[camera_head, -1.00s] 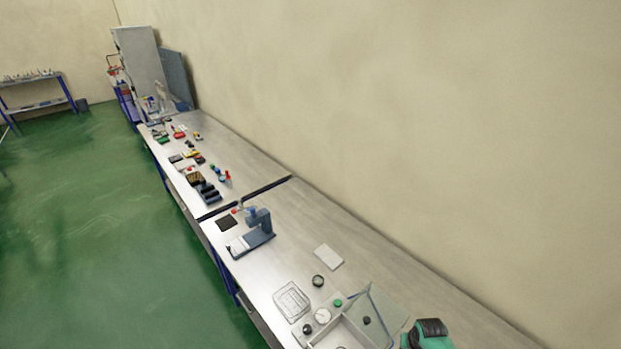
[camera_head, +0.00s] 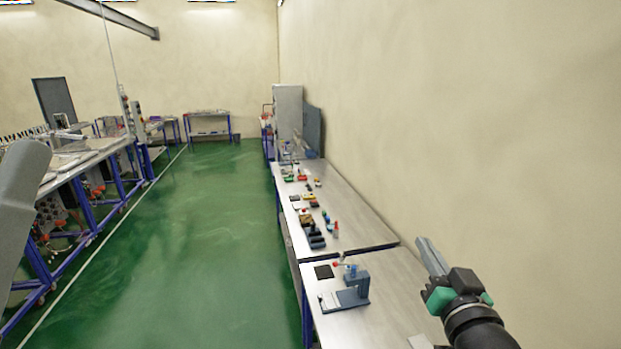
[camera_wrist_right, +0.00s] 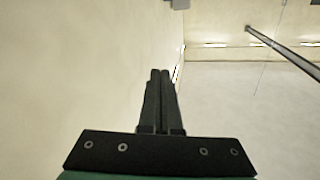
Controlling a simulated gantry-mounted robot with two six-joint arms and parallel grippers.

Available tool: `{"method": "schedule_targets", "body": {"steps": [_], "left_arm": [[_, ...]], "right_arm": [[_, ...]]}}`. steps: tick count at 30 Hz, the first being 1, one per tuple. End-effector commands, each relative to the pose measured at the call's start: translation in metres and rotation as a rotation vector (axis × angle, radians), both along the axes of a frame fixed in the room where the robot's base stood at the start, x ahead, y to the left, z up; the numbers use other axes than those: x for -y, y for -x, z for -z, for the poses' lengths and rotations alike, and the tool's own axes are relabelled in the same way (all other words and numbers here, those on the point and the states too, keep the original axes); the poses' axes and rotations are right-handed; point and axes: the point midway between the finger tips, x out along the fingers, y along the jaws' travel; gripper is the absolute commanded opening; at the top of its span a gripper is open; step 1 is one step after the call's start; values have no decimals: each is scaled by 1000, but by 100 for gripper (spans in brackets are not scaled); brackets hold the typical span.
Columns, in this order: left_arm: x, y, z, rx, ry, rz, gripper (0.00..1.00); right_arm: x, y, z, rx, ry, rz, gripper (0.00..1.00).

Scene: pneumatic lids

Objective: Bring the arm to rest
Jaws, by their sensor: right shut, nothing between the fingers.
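My right gripper (camera_head: 432,256) is at the lower right of the head view, raised above the near bench (camera_head: 400,305) and close to the beige wall. Its fingers point up and to the left. In the right wrist view its two fingers (camera_wrist_right: 160,75) lie side by side, shut with nothing between them, against wall and ceiling. My left gripper is not in view; only a grey arm part, which looks like mine, shows at the left edge of the head view.
A blue-grey press-like device (camera_head: 356,288) and a black square pad (camera_head: 324,271) stand on the near bench. A farther bench (camera_head: 365,215) holds several small coloured parts. The beige wall (camera_head: 480,120) runs along the right. The green floor (camera_head: 200,240) is open.

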Motion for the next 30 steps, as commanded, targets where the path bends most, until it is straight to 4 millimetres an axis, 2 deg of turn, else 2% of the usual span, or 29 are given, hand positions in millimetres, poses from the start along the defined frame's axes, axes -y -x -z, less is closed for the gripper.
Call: {"method": "schedule_targets", "body": {"steps": [1,3,5,6,9,10,12,15,30], "left_arm": [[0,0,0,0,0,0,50],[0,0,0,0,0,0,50],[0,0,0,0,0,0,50],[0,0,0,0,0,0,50],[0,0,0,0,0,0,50],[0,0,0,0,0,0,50],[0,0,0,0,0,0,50],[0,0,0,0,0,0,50],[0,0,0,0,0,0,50]], "right_arm": [[-12,19,-40,103,14,-19,0],[-25,51,-92,246,34,-40,0],[-32,85,-132,370,51,-49,0],[-35,109,-155,450,63,-52,0],[-35,167,-199,623,95,-41,0],[-35,182,-207,664,104,-37,0],[-34,210,-221,739,126,-25,0],[-34,231,-230,795,159,-8,0],[-34,228,-229,790,191,7,0]]}}
